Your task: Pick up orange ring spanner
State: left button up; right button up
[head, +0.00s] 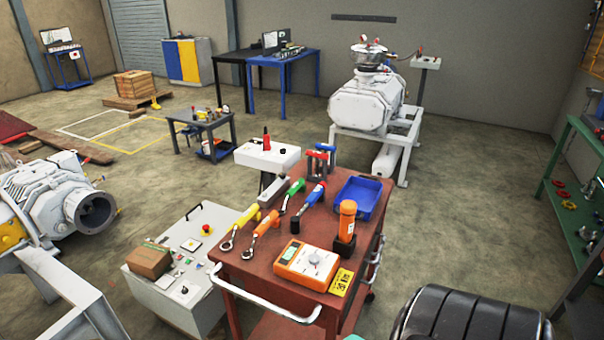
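The orange ring spanner (263,229) lies on the top of the red tool cart (232,272). It has an orange handle and a metal ring end that points toward the near left. A yellow-handled spanner (242,220) lies close on its left. A green-handled spanner (294,190) and a blue-handled tool (313,197) with a red end lie farther right. Neither of my grippers is in view, so I cannot tell whether they are open or shut.
On the cart an orange meter (306,264) lies in front, an orange cylinder (347,222) stands on the right, and a blue tray (362,194) is behind. A white handle (262,306) edges the front. A grey control cabinet (210,218) stands on the left.

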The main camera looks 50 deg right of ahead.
aim_at(260, 229)
jog(key=z, duration=1.35)
